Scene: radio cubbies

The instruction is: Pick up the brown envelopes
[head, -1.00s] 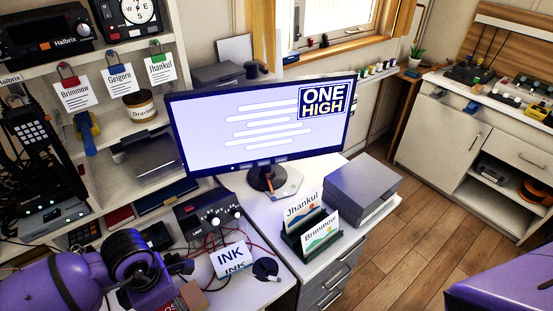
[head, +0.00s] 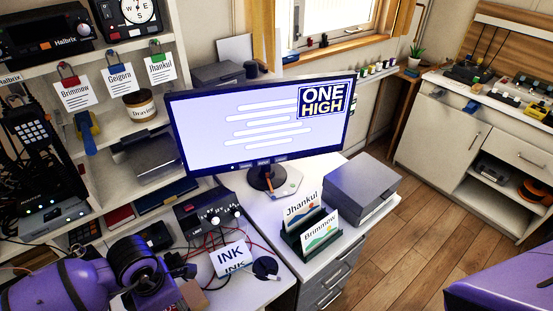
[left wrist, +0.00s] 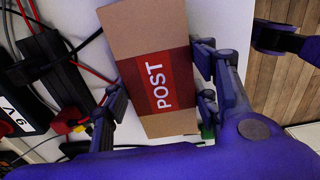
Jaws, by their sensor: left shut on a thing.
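The brown envelopes (left wrist: 150,75) show large in the left wrist view as a brown stack with a red band reading POST. My left gripper (left wrist: 160,98) has its fingers on both sides of the stack and is shut on it. Only a small brown part of the envelopes (head: 194,293) shows there; my gripper hides the rest. My right gripper is not in view.
A white INK box (head: 230,258), red cables and a black control box (head: 205,215) are close by on the desk. A monitor (head: 262,125) stands behind. A letter holder (head: 310,245) and grey box (head: 360,187) are to the right. Shelves rise at left.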

